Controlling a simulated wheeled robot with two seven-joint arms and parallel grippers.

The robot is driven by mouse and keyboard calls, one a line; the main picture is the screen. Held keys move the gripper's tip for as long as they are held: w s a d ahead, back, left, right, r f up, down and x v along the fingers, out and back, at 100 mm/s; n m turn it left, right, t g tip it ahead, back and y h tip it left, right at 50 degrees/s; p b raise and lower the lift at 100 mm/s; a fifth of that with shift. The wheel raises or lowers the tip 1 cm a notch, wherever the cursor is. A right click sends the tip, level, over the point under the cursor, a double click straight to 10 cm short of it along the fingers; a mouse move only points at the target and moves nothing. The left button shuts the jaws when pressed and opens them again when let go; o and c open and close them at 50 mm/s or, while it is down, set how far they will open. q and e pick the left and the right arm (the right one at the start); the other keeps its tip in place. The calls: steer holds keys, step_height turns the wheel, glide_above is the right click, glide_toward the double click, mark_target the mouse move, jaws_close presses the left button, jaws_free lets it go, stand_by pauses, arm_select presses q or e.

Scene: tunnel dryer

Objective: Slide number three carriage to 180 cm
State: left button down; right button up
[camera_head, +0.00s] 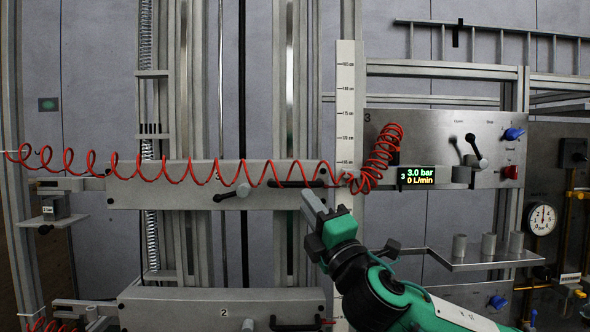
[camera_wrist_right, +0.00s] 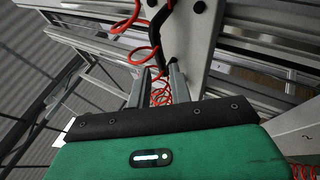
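The number three carriage (camera_head: 150,192) is a grey horizontal plate across the vertical rails in the head view. It has a clamp lever (camera_head: 232,193) with a dark knob and a black bar handle (camera_head: 285,184) on its right part. The handle also shows in the right wrist view (camera_wrist_right: 154,38). A pale vertical scale (camera_head: 345,100) stands at the carriage's right end; its small figures are hard to read. My right gripper (camera_head: 308,198) is just below the handle, its fingers apart (camera_wrist_right: 158,88). I cannot tell whether they touch the handle. My left gripper is out of view.
A red coiled hose (camera_head: 210,172) hangs across the carriage to the control panel (camera_head: 440,130), whose display (camera_head: 416,176) reads 3.0 bar and 0 L/min. Carriage two (camera_head: 165,308) lies below. A shelf (camera_head: 470,262) with metal cylinders sticks out at right.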

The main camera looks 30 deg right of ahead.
mark_target(295, 184)
steer(key=p+x, duration=0.3)
steer(key=x, duration=0.3)
steer(key=shift+w+r, duration=0.1)
steer(key=shift+r, duration=0.1)
steer(key=shift+w, duration=0.35)
steer(key=shift+c, duration=0.2)
jaws_close()
